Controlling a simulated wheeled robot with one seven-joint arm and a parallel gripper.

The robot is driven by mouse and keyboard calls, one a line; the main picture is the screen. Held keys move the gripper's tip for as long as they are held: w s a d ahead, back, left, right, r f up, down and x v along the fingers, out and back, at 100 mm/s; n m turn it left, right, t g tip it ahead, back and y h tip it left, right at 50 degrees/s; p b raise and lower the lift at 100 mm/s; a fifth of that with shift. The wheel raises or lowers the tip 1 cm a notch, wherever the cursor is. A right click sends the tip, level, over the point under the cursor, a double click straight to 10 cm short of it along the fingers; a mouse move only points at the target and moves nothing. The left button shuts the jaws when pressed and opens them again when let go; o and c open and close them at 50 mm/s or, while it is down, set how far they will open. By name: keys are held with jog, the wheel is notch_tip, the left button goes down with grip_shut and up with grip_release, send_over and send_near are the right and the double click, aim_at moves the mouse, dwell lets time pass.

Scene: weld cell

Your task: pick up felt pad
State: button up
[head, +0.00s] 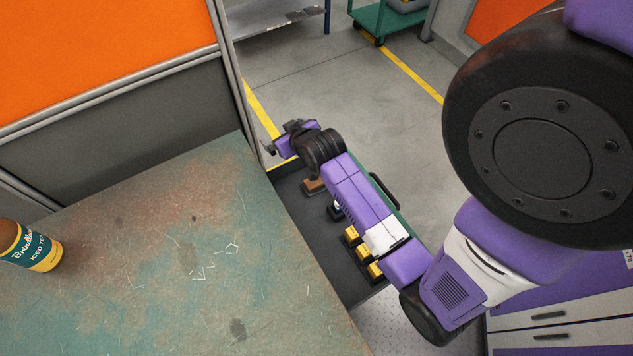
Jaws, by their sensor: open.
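I cannot make out a felt pad for certain in the head view. A small brown block (313,186) lies on a dark surface beside the worn table, partly hidden by my arm; I cannot tell what it is. My gripper (268,148) is small in the picture, just past the table's far right corner, pointing left. It is open, and I see nothing held in it. My arm covers part of the dark surface.
The worn green-brown table (150,260) has a can (30,246) at its left edge and much bare top. Yellow-topped items (361,253) sit on the dark surface (295,205) under my arm. An orange-grey partition (100,60) stands behind. A green cart (385,22) stands farther off.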

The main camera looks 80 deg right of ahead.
jog(key=s+d+f+m+g+y, duration=0.2)
jog(key=s+d+f+g+y, duration=0.15)
jog(key=d+f, duration=0.2)
jog(key=s+a+f+g+y, duration=0.1)
jog(key=s+a, duration=0.1)
jog(key=s+a+f+g+y, duration=0.1)
jog(key=s+a+f+y, duration=0.1)
jog(key=a, duration=0.1)
jog(key=s+a+f+g+y, duration=0.1)
jog(key=s+a, duration=0.1)
jog(key=a, duration=0.1)
jog(key=shift+a+f+n+g+y, duration=0.1)
jog(key=shift+f+n+g+y, duration=0.15)
jog(key=shift+f+n, duration=0.1)
jog(key=shift+a+f, duration=0.15)
jog(key=shift+f, duration=3.6)
jog(key=c, duration=1.5)
notch_tip(320, 180, up, 20)
jog(key=shift+r+p, duration=0.1)
jog(key=shift+p, duration=1.15)
